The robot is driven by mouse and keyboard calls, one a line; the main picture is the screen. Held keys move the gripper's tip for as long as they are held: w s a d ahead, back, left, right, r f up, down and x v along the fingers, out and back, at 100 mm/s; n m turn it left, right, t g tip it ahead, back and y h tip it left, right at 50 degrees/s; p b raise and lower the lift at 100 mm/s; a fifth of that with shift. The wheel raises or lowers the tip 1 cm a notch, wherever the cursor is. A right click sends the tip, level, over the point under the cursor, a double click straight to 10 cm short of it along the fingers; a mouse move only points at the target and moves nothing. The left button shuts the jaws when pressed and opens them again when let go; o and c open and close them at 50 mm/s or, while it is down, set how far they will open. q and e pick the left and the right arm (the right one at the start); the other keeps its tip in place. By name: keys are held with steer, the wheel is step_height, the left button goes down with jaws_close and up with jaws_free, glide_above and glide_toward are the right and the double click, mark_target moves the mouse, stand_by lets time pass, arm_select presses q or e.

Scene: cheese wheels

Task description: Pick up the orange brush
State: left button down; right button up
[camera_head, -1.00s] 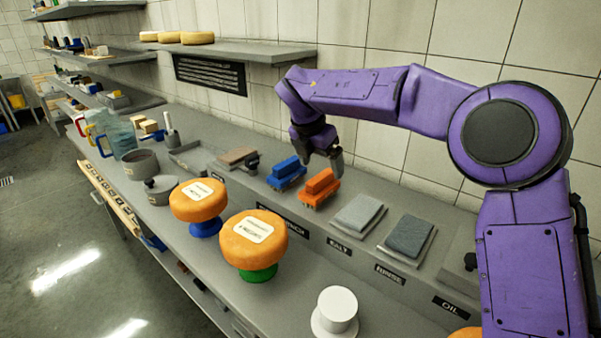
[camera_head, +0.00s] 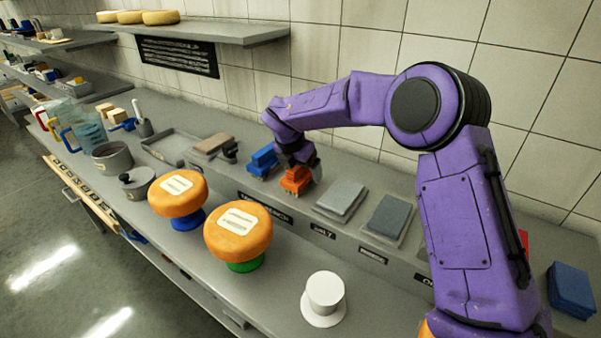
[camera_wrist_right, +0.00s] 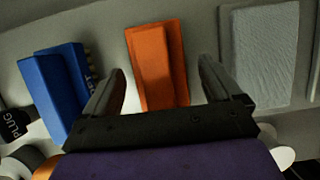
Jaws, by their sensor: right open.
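The orange brush (camera_head: 296,179) sits on the raised grey ledge at the back of the counter, just right of a blue brush (camera_head: 262,162). My right gripper (camera_head: 300,164) is over the orange brush and hides part of its top. In the right wrist view, the orange brush (camera_wrist_right: 158,65) lies between and ahead of the open fingers of the right gripper (camera_wrist_right: 160,88). One finger is on each side of it, with gaps visible. The blue brush (camera_wrist_right: 55,85) is outside the left finger. I cannot tell how far the fingertips are above the ledge. My left gripper is not in view.
A light grey folded cloth (camera_head: 340,196) and a dark grey one (camera_head: 389,215) lie right of the brush. Two orange cheese wheels (camera_head: 178,192) (camera_head: 238,231) stand on blue and green supports in front. A white round piece (camera_head: 325,293) stands near the counter's front. The tiled wall is behind.

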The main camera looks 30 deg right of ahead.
steer(key=c, duration=1.3)
steer(key=shift+o, duration=0.2)
steer(key=shift+r, duration=0.1)
